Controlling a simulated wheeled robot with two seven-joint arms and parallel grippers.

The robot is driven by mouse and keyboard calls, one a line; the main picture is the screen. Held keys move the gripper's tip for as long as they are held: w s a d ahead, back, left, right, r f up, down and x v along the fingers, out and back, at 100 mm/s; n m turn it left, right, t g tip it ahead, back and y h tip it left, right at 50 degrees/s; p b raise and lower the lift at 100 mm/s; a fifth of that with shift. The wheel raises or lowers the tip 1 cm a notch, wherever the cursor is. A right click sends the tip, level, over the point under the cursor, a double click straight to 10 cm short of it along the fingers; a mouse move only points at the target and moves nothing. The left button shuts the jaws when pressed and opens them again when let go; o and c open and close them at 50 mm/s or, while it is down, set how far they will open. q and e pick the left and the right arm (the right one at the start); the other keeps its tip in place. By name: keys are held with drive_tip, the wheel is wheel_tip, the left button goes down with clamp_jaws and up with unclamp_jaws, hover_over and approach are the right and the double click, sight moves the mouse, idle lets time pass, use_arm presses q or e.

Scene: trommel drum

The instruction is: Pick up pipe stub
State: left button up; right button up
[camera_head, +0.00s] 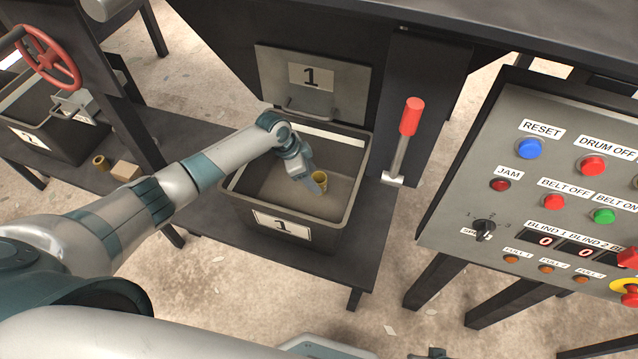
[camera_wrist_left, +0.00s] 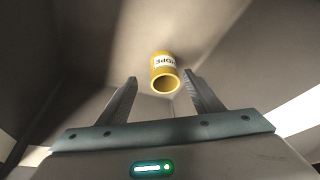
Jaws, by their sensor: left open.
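The pipe stub (camera_head: 320,178) is a short yellow tube in the grey bin marked 1 (camera_head: 232,196). In the left wrist view the pipe stub (camera_wrist_left: 163,72) has a white printed label, and its open round end faces the camera. My left gripper (camera_head: 314,186) reaches down into the bin beside the stub and partly covers it in the head view. In the wrist view the left gripper (camera_wrist_left: 160,90) is open, with the stub just beyond and between its fingertips, nearer the right finger. I see no contact.
The bin's walls stand close around my left gripper. A raised flap marked 1 (camera_head: 312,80) is behind it, and a red-handled lever (camera_head: 405,135) to the right. A control panel (camera_head: 540,190) stands further right. A tan ring (camera_head: 101,162) and a small block (camera_head: 126,171) lie left.

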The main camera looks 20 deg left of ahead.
sight(317, 178)
use_arm(q)
drive_tip(key=shift+f, duration=0.1)
drive_tip(key=shift+w+d+f, duration=0.25)
drive_tip(key=shift+f, duration=0.2)
drive_tip(key=x, duration=0.2)
drive_tip(key=shift+w+d+f, duration=0.15)
drive_tip(key=shift+w+f, duration=0.15)
drive_tip(key=shift+w, duration=0.05)
drive_tip(key=shift+w+d+f, duration=0.1)
drive_tip(key=shift+d+f, duration=0.05)
drive_tip(key=shift+f, duration=0.45)
use_arm(e)
drive_tip(key=shift+w+r, duration=0.2)
drive_tip(key=shift+r, duration=0.6)
drive_tip(key=shift+s+f, duration=0.15)
drive_tip(key=shift+f, duration=0.05)
use_arm(q)
drive_tip(key=c, duration=1.1)
drive_tip(key=shift+c, duration=0.2)
drive_tip(key=shift+r, duration=0.15)
